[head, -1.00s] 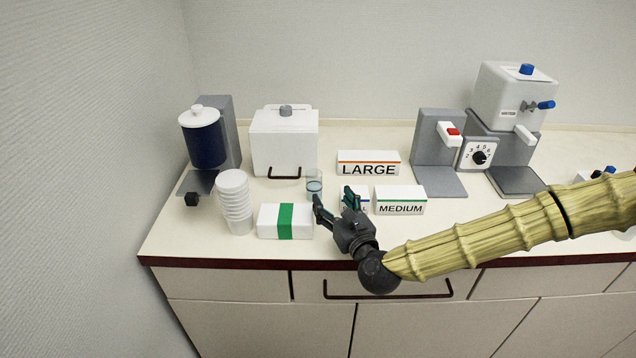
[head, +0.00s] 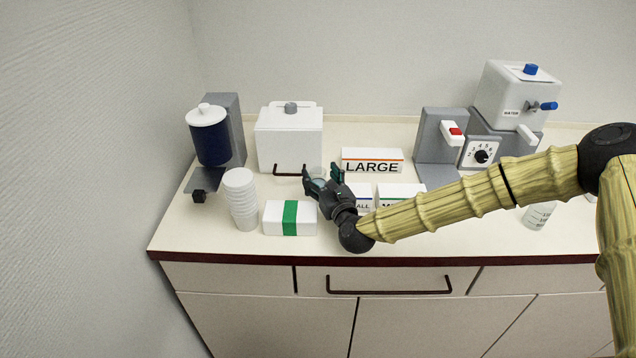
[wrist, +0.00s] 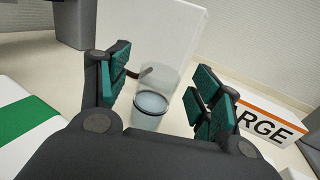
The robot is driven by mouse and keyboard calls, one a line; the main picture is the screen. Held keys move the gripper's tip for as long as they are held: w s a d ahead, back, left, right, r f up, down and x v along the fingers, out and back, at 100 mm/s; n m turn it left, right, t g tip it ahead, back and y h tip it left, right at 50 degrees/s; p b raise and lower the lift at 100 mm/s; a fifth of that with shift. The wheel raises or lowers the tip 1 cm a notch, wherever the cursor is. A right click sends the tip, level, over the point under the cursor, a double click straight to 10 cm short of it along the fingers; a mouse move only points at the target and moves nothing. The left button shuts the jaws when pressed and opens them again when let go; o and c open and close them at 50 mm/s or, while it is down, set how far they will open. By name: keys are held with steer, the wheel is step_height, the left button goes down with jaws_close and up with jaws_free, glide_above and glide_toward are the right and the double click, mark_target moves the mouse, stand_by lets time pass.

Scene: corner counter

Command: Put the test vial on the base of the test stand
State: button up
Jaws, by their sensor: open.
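The test vial, a clear cup with bluish content, shows in the wrist view (wrist: 152,103) between the two fingers of my gripper (wrist: 160,88), a little beyond them. In the head view the vial (head: 316,174) is partly hidden by the fingers. It stands upright on the counter in front of the white lidded box. My gripper (head: 322,178) is open, with a finger on either side of the vial; I cannot tell if either touches it.
A stack of white cups (head: 241,200) and a white box with green band (head: 290,218) stand left of my gripper. The LARGE box (head: 372,161) and smaller labelled boxes are close on its right. A graduated beaker (head: 538,216) stands far right. The white lidded box (head: 290,135) is behind.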

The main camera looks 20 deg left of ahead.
steer(key=shift+w, duration=0.2)
steer(key=c, duration=1.2)
steer(key=shift+c, duration=0.4)
steer(key=shift+r, duration=0.15)
